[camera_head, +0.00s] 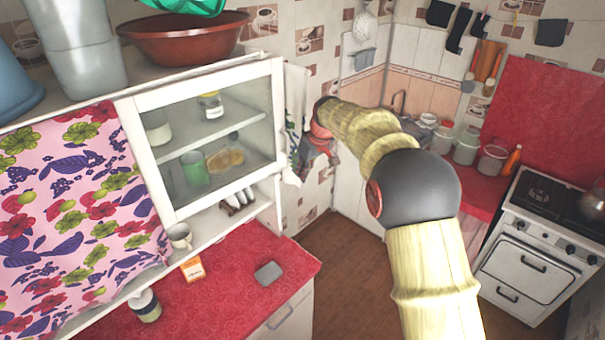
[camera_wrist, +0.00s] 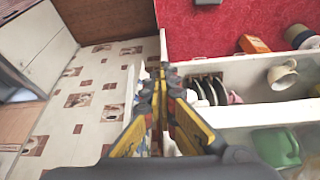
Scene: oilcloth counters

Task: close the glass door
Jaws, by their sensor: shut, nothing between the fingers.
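The glass door (camera_head: 136,130) has a white frame around a clear pane on the front of the white wall cabinet. It looks flush or nearly flush with the cabinet; I cannot tell whether a small gap is left. Through the pane show a green mug (camera_head: 194,168), a jar (camera_head: 210,105) and other dishes. My gripper (camera_wrist: 161,78) is shut and empty, pointing down past the cabinet's open lower shelf. In the head view it is beyond the cabinet's right side, partly hidden, and I cannot tell whether it touches anything.
The open lower shelf holds plates (camera_wrist: 207,92) and a white cup (camera_head: 180,236). A red-covered counter (camera_head: 225,285) lies below, with an orange box (camera_head: 193,269) on it. A brown bowl (camera_head: 183,38) stands on top of the cabinet. A stove (camera_head: 535,250) stands at right; the floor between is clear.

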